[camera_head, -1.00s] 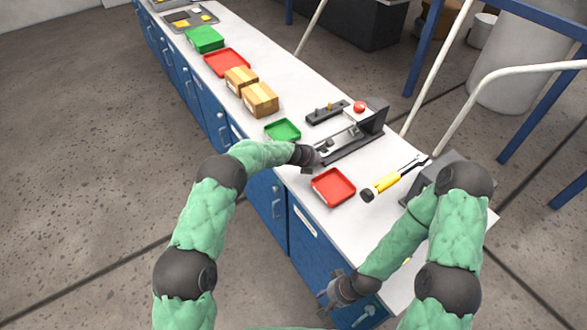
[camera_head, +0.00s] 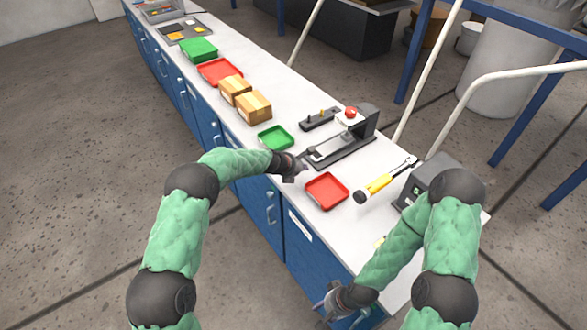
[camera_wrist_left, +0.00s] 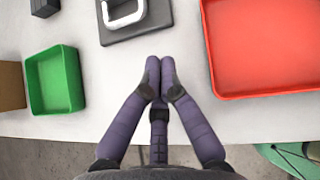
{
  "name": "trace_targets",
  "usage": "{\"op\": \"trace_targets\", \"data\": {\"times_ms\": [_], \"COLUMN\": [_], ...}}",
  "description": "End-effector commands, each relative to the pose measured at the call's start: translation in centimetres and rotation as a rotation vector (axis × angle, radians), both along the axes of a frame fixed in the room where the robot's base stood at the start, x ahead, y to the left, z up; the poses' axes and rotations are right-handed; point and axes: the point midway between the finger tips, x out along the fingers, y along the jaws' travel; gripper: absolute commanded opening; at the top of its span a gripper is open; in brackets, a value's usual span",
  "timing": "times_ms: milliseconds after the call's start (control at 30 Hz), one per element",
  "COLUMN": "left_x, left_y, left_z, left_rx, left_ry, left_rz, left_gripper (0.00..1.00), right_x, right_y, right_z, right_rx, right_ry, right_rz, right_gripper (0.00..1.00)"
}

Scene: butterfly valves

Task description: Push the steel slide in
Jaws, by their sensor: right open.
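The slide fixture (camera_head: 345,150) is a dark base on the white bench with an upright block at its far right end. A pale steel loop (camera_head: 323,152), probably the slide's handle, lies along its near part. In the left wrist view the loop (camera_wrist_left: 123,22) stands on the dark plate at the top. My left gripper (camera_head: 301,171) is just off the near end of the fixture. In the left wrist view its fingertips (camera_wrist_left: 160,68) are together and empty, apart from the plate. My right gripper (camera_head: 328,303) is open, low by the bench's front edge.
A red tray (camera_head: 327,190) and a green tray (camera_head: 276,138) flank the fixture's near end. A black bar with knobs (camera_head: 320,119) and a red button (camera_head: 350,112) are behind it. A yellow-handled tool (camera_head: 377,186) lies to the right. Cardboard boxes (camera_head: 253,106) stand farther left.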

Motion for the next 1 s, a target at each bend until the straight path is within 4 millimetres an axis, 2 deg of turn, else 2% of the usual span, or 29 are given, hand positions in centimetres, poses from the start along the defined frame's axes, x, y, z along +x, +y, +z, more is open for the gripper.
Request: {"op": "trace_targets", "data": {"times_ms": [200,400,733,867,967,1000], "left_x": [-1.7,-3.0,-3.7,-4.1,-5.6,-6.5], "left_y": [1.6,2.7,3.3,3.7,4.8,5.5], "left_z": [2.4,4.0,4.7,4.0,1.4,0.0], "left_rx": [-0.001,0.000,0.000,0.020,0.095,0.140], "left_ry": [-0.001,0.000,0.002,0.002,0.000,-0.003], "left_rz": [0.001,0.000,-0.001,-0.015,-0.072,-0.110], "left_gripper": [0.00,0.00,0.00,0.00,0.00,0.00], "right_x": [0.0,0.0,0.0,0.0,0.0,0.0], "right_y": [0.0,0.0,0.0,0.0,0.0,0.0], "right_z": [0.2,0.3,0.4,0.4,0.4,0.4], "right_rx": [0.000,0.000,0.000,0.000,0.000,0.000], "right_ry": [0.000,0.001,0.001,0.001,0.001,0.001], "right_rz": [0.000,0.000,0.000,0.000,0.000,0.000], "right_gripper": [0.42,0.42,0.42,0.42,0.42,0.42]}}
